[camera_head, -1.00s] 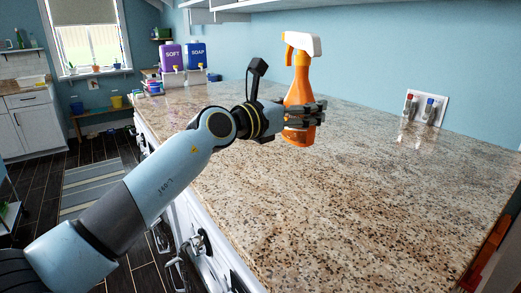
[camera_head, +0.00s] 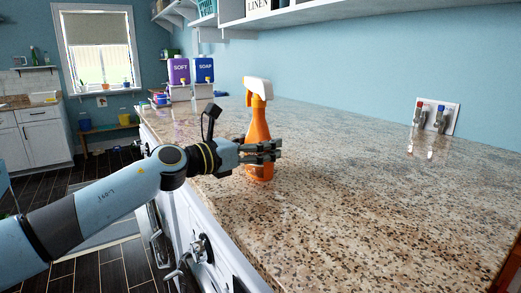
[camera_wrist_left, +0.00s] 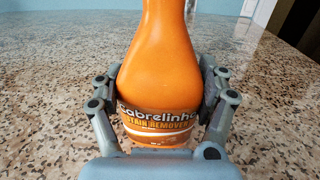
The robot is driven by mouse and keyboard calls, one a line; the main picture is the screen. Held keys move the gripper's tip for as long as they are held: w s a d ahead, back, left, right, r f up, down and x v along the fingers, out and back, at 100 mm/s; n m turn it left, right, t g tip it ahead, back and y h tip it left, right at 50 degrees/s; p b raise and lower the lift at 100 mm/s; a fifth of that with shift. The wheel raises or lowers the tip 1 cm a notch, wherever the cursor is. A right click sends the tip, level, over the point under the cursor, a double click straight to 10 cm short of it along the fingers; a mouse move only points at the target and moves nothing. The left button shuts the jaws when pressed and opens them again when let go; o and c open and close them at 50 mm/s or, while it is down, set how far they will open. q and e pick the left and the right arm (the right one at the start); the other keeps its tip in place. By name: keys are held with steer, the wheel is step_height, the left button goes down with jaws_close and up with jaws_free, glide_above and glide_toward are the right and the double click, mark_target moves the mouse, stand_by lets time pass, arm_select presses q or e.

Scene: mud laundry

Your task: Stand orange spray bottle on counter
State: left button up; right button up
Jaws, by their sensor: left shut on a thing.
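The orange spray bottle (camera_head: 258,127) with a white and orange spray head is upright at the granite counter (camera_head: 330,190). My left gripper (camera_head: 265,152) is shut around its lower body from the left side. In the left wrist view the bottle (camera_wrist_left: 160,65) stands between both fingers, with its "Stain Remover" label facing the camera. Its base looks to be at the counter surface, but the palm hides part of the bottom, so I cannot be sure it touches. My right gripper is not in view.
Purple SOFT (camera_head: 179,71) and blue SOAP (camera_head: 202,70) dispensers stand at the counter's far end. Wall taps (camera_head: 435,116) are at the right. The counter around the bottle is clear. A shelf (camera_head: 290,16) hangs above.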

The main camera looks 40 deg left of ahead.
arm_select(q)
steer(key=shift+r, duration=0.15)
steer(key=o, duration=1.3)
steer(key=shift+f, duration=0.25)
steer(key=shift+c, duration=0.2)
steer(key=o, duration=0.5)
steer(key=shift+c, duration=0.2)
